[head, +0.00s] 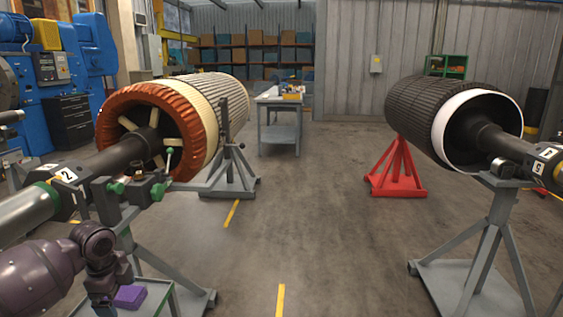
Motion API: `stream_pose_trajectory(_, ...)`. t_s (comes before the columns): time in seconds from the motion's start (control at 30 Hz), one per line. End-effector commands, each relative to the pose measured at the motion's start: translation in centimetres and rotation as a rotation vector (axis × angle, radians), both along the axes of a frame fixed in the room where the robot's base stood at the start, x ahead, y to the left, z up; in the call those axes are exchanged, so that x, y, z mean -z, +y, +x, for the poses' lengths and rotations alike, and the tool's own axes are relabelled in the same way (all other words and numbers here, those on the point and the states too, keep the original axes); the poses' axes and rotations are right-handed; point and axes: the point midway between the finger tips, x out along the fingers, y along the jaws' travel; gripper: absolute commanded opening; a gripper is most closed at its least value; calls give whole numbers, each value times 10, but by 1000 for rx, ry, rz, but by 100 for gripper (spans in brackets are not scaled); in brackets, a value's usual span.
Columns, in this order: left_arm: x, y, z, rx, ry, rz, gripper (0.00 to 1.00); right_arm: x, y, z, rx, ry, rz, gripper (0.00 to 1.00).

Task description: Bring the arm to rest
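My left arm comes in at the lower left, dark purple, with its wrist bent downward. My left gripper (105,291) hangs below the wrist at the bottom edge, beside a small purple block (131,297). Its fingertips are too dark and cut off to tell open from shut, or whether it touches the block. My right gripper is not in view.
A rotor with a copper-coloured end (122,103) rests on grey stands at left, its shaft close above my arm. A dark rotor with a white ring (443,132) rests on a red stand (397,172) and a grey stand (483,250) at right. The middle floor is clear.

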Motion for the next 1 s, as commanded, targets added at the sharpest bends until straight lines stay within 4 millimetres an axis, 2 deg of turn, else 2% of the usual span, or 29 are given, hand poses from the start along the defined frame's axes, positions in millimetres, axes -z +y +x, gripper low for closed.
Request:
stream_pose_trajectory(0.17, -16, -8, 34, -165, -236, -30, 93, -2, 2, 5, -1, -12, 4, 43)
stream_pose_trajectory(0.3, -34, -34, 59, -255, -442, -119, 93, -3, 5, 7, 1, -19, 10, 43)
stream_pose_trajectory(0.47, -31, -72, 63, -352, -626, -287, 93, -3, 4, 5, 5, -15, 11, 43)
stream_pose_trajectory(0.57, -21, -95, 52, -418, -715, -419, 93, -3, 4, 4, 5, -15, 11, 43)
stream_pose_trajectory(0.7, -4, -120, 26, -507, -793, -590, 93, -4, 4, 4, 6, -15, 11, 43)
stream_pose_trajectory(0.8, 8, -131, 2, -571, -831, -695, 93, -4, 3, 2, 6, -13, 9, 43)
stream_pose_trajectory(1.0, 33, -140, -52, -703, -875, -840, 93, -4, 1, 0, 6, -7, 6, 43)
